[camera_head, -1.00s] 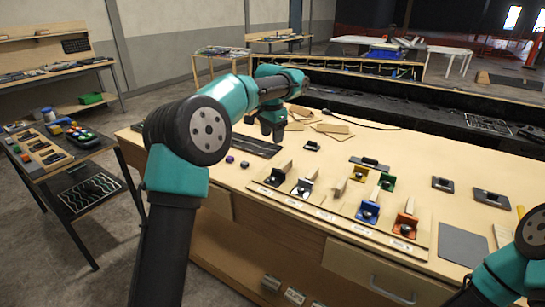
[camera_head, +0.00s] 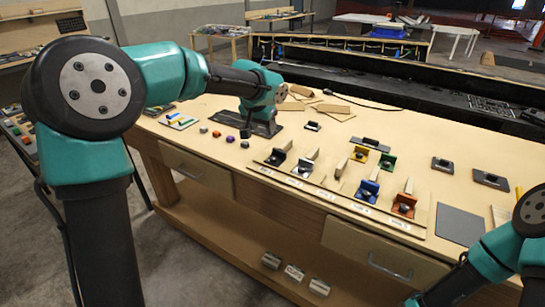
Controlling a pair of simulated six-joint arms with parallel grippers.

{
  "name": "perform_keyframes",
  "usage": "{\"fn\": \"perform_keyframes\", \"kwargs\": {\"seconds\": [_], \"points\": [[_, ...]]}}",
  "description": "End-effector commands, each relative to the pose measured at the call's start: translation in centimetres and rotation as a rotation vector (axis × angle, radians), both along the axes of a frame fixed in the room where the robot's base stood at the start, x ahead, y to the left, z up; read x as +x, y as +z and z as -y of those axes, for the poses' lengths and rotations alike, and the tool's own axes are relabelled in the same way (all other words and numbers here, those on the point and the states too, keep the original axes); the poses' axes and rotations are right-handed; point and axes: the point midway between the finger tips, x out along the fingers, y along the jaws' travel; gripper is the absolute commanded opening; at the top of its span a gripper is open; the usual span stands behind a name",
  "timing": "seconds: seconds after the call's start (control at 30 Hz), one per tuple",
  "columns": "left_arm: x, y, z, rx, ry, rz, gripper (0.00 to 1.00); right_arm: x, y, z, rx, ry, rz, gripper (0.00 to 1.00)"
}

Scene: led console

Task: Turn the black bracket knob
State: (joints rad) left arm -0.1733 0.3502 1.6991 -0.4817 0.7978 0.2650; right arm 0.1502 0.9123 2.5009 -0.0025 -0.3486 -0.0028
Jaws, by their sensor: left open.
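The black bracket (camera_head: 277,156) stands at the left end of a row of coloured brackets on the wooden bench. Its knob is too small to make out clearly. My left gripper (camera_head: 248,126) points down over the bench, left of and behind the black bracket, and apart from it. It is open, with nothing seen between its fingers; its dark fingers blend with the dark mat behind. My right arm (camera_head: 500,254) comes in at the lower right, and its gripper is out of the picture.
Beside the black bracket is a white one (camera_head: 303,167); blue (camera_head: 368,190), orange (camera_head: 403,204), yellow (camera_head: 360,155) and green (camera_head: 388,161) brackets stand further right. Small coloured cubes (camera_head: 216,134) lie left of the gripper. A grey pad (camera_head: 460,225) lies at the right.

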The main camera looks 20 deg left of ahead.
Motion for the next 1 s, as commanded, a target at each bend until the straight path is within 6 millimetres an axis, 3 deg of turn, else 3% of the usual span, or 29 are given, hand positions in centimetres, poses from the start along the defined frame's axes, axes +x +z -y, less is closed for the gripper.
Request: {"fn": "perform_keyframes", "kwargs": {"seconds": [0.27,1.0], "points": [[0.7,-1.7,0.1,0.002,-0.001,-0.003,0.53,0.0,0.0,0.0,0.0,0.0,0.0,0.43],[5.3,-13.0,0.7,0.0,-0.001,-0.004,0.53,0.0,0.0,0.0,0.0,0.0,0.0,0.43]]}}
